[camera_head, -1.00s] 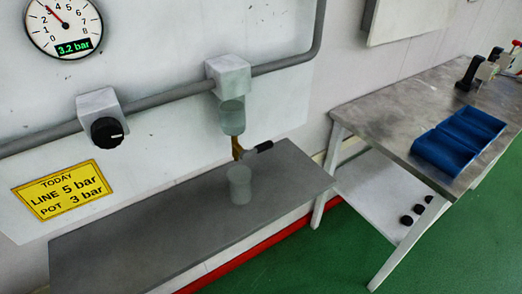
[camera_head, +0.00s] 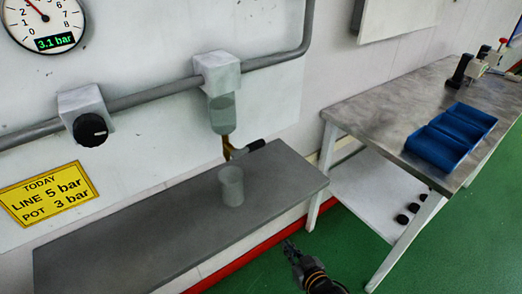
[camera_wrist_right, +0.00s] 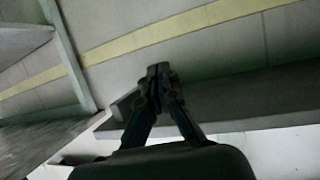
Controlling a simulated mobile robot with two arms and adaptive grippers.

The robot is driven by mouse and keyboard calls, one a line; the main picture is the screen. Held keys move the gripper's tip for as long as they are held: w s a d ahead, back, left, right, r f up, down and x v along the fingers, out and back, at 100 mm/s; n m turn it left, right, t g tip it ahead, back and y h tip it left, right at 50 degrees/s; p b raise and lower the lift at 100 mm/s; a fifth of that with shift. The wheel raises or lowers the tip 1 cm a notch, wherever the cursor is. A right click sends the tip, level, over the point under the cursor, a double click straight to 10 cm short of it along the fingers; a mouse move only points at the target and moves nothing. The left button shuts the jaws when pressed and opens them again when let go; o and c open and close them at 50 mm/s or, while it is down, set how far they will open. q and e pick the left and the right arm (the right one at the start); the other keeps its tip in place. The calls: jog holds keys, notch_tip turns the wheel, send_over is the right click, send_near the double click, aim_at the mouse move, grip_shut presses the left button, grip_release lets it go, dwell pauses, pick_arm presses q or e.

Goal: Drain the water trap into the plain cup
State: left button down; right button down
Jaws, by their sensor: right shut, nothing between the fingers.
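The water trap (camera_head: 222,114) is a clear greenish bowl under a white block on the grey pipe. A brass drain (camera_head: 227,150) with a black lever (camera_head: 256,146) hangs below it. The plain cup (camera_head: 231,186), pale and translucent, stands upright on the grey shelf (camera_head: 130,235) below the drain. I cannot tell if any water is in it. My right gripper (camera_head: 288,243) is beyond the shelf's front edge, low and right of the cup, apart from it. It is shut and empty, also in the right wrist view (camera_wrist_right: 158,72). My left gripper is out of view.
A round gauge (camera_head: 45,20) shows 3.1 bar. A black knob (camera_head: 90,129) and a yellow sign (camera_head: 48,193) reading LINE 5 bar, POT 3 bar are at left. A metal table (camera_head: 385,115) with a blue bin (camera_head: 450,138) stands at right. Green floor lies between.

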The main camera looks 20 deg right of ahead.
notch_tip(320, 180, up, 17)
jog(key=w+a+t+y, duration=0.2)
jog(key=w+t, duration=0.1)
jog(key=t, duration=0.1)
jog(key=n+t+y+b, duration=0.1)
jog(key=n+t+y, duration=0.1)
jog(key=t+y, duration=0.25)
send_near(250, 148)
notch_tip(250, 148, up, 5)
jog(key=s+d, duration=0.2)
jog(key=shift+s+d+f+t+h, duration=0.1)
jog(key=shift+f+t+h, duration=0.15)
jog(key=shift+t, duration=0.1)
jog(key=p+x, duration=0.3)
jog(key=x, duration=0.6)
jog(key=shift+w+a+f, duration=0.1)
jog(key=shift+w+f, duration=0.15)
jog(key=shift+f, duration=0.35)
jog(key=shift+w+a+f, duration=0.1)
jog(key=shift+w+f, duration=0.2)
jog(key=shift+f, duration=0.3)
jog(key=shift+w+a+f, duration=0.1)
jog(key=shift+w+f, duration=0.15)
jog(key=shift+f, duration=0.35)
jog(key=shift+d, duration=0.1)
